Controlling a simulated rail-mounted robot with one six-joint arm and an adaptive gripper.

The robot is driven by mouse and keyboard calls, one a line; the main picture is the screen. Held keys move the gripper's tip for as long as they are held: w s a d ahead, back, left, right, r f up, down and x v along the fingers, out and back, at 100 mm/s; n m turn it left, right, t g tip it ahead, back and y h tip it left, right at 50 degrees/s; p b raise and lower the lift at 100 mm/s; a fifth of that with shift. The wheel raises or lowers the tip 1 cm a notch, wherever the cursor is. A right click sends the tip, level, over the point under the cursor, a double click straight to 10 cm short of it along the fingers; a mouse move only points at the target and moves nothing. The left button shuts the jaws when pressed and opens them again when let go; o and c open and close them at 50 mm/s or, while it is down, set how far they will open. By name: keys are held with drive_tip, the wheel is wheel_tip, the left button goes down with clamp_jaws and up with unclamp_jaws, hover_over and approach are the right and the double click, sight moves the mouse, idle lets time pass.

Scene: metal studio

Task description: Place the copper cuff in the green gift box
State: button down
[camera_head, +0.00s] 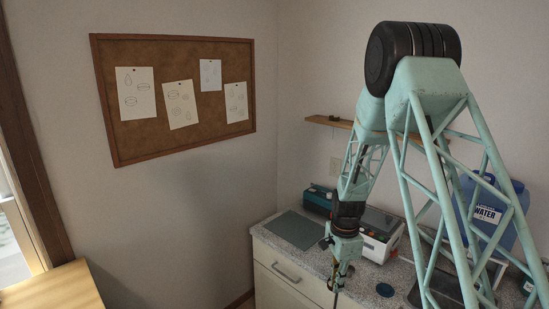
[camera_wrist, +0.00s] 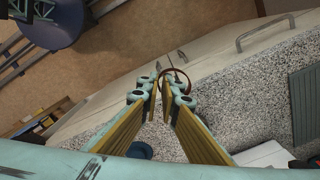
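The copper cuff (camera_wrist: 188,78) shows in the wrist view as a thin reddish-brown ring at my fingertips, partly hidden by the right finger. My gripper (camera_wrist: 160,82) has a narrow gap between its two yellow-padded fingers. Part of the ring lies at this gap, but I cannot tell whether the fingers press on it. In the head view my gripper (camera_head: 338,286) hangs low at the front of the counter; the cuff cannot be made out there. I cannot clearly identify the green gift box in either view.
The speckled counter (camera_head: 262,234) holds a dark mat (camera_head: 295,230), a teal object (camera_head: 318,197), a white-and-red device (camera_head: 379,247) and a blue water jug (camera_head: 490,213). A drawer handle (camera_wrist: 265,31) projects from the front. A blue round seat (camera_wrist: 50,25) stands beyond.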

drive_tip(key=s+f+n+b, duration=0.2)
drive_tip(key=f+n+b, duration=0.2)
drive_tip(key=n, duration=0.4)
drive_tip(key=s+a+f+n+b, duration=0.1)
drive_tip(key=s+f+n+b, duration=0.2)
drive_tip(key=n, duration=0.4)
drive_tip(key=shift+s+f+n+b, duration=0.35)
drive_tip(key=shift+f+b, duration=0.25)
drive_tip(key=shift+f, duration=0.45)
drive_tip(key=d, duration=0.7)
idle(0.3)
